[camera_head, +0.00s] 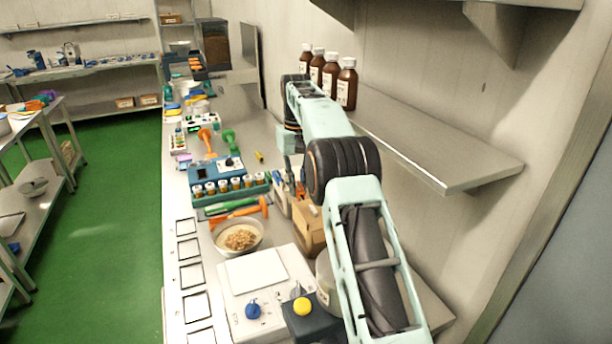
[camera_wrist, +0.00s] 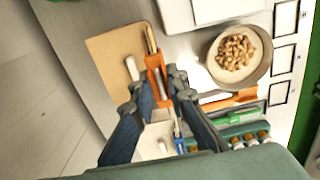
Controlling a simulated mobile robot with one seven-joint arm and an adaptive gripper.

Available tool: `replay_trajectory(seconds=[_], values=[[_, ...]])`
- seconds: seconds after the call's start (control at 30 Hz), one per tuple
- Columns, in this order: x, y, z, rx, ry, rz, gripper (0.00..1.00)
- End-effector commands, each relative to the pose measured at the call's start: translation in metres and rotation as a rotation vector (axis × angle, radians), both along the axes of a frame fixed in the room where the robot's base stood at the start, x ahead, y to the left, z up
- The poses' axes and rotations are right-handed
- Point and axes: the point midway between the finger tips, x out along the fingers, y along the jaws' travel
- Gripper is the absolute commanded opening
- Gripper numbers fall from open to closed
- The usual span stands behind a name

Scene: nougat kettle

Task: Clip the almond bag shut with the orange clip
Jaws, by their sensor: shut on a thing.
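My gripper (camera_wrist: 158,86) is shut on the orange clip (camera_wrist: 156,72), which sits between its fingertips in the wrist view. The almond bag (camera_wrist: 112,48), a tan paper bag, lies just beyond the clip in that view. A narrow tan strip shows at the clip's far end. I cannot tell whether the clip is around the bag's top or only over it. In the head view the brown bag (camera_head: 309,234) stands on the bench, partly behind my arm. My gripper is mostly hidden there.
A bowl of nuts (camera_head: 239,238) stands left of the bag, beside a white scale (camera_head: 254,272). A rack of small jars (camera_head: 230,189) and an orange tool (camera_head: 240,212) lie close by. A wall shelf (camera_head: 440,150) with brown bottles (camera_head: 346,85) overhangs on the right.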

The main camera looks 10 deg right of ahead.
Motion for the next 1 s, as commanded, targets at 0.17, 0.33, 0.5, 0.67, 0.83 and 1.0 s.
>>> replay_trajectory(seconds=[0.17,0.33,0.5,0.67,0.83,1.0], values=[[0.0,0.0,0.0,0.0,0.0,0.0,0.0],[0.0,0.0,-0.004,0.0,0.001,0.0,0.0],[-0.001,0.0,-0.017,0.0,0.003,0.0,0.0],[0.0,0.0,-0.034,0.0,0.002,0.0,0.0],[-0.001,0.0,-0.052,0.0,0.001,0.0,0.0],[0.0,0.0,-0.067,0.0,0.001,0.0,0.0]])
